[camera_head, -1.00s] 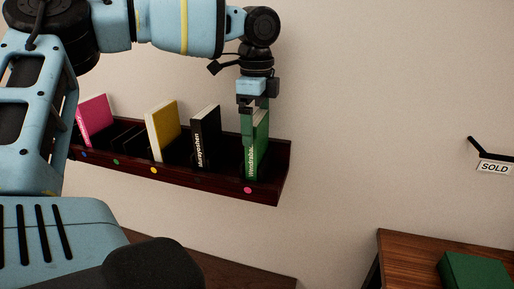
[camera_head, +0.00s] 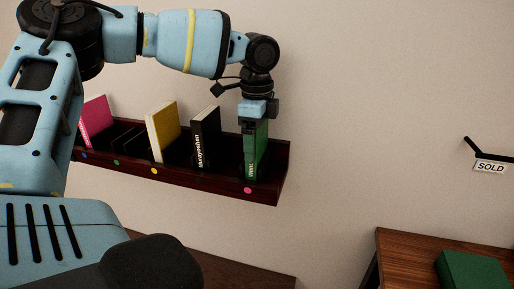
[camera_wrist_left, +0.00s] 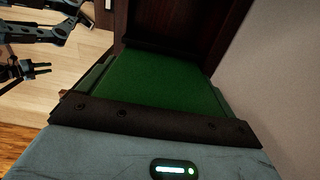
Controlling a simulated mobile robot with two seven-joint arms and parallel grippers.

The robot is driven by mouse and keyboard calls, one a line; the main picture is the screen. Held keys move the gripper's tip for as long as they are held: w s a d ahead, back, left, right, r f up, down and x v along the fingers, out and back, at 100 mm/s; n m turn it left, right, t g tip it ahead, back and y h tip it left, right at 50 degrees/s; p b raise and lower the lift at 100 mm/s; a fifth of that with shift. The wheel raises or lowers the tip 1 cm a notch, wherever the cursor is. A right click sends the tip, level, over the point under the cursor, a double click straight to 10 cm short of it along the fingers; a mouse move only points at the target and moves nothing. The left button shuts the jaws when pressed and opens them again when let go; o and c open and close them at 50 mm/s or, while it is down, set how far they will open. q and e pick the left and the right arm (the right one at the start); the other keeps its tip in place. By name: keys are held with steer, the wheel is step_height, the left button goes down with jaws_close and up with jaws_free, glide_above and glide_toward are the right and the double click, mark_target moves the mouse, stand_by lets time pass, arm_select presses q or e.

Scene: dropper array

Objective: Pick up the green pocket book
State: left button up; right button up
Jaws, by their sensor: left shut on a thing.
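The green pocket book (camera_head: 262,150) stands upright at the right end of the dark wooden wall shelf (camera_head: 284,170). My left gripper (camera_head: 254,130) comes down on it from above and is shut on its upper part. In the left wrist view the book's green cover (camera_wrist_left: 165,80) fills the middle, right beyond the gripper's dark edge; the fingertips are hidden there. Part of the spine lettering is covered by the gripper.
A black book (camera_head: 206,137), a yellow book (camera_head: 162,132) and a pink book (camera_head: 95,119) stand on the same shelf to the left. Coloured dots mark its front. A wooden table (camera_head: 405,250) with a green object (camera_head: 474,271) is at lower right. A SOLD sign (camera_head: 490,167) hangs on the wall.

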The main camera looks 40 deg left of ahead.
arm_select(q)
steer(key=shift+r, duration=0.1)
arm_select(e)
steer(key=shift+w+r, duration=0.1)
steer(key=shift+w, duration=0.15)
arm_select(q)
steer(key=shift+r, duration=0.8)
steer(key=s+d+r, duration=0.1)
steer(key=s+d, duration=0.3)
steer(key=s, duration=0.4)
steer(key=s+d, duration=0.4)
steer(key=s, duration=0.3)
steer(key=shift+s+d+r, duration=0.35)
steer(key=shift+s, duration=0.05)
arm_select(e)
steer(key=shift+w, duration=0.15)
